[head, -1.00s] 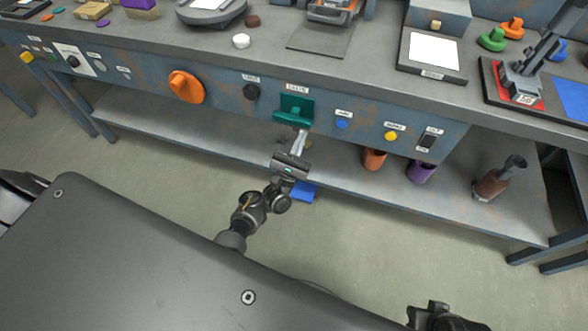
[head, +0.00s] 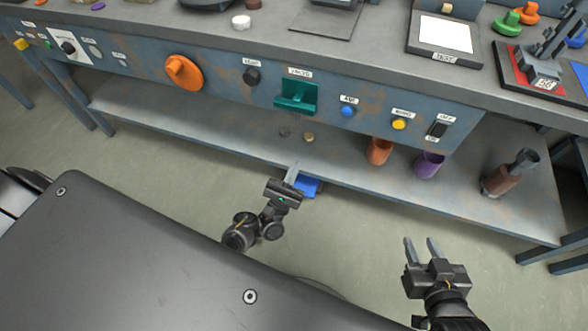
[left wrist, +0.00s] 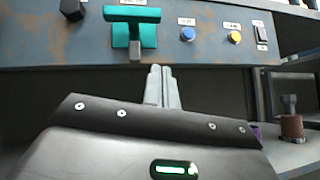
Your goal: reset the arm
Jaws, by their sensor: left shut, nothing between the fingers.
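My left gripper (head: 291,174) is shut and empty, in front of the bench below the teal handle. In the left wrist view its two fingers (left wrist: 162,88) lie together, pointing at the bench front. The teal handle (head: 296,96) sits on the bench's front panel, apart from the fingers; it also shows in the left wrist view (left wrist: 133,28). My right gripper (head: 423,250) is at the lower right of the head view, with its two fingers apart and nothing between them.
The front panel carries an orange knob (head: 184,73), a blue button (head: 348,111), a yellow button (head: 399,124) and a black switch (head: 438,129). A blue object (head: 308,186) lies below.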

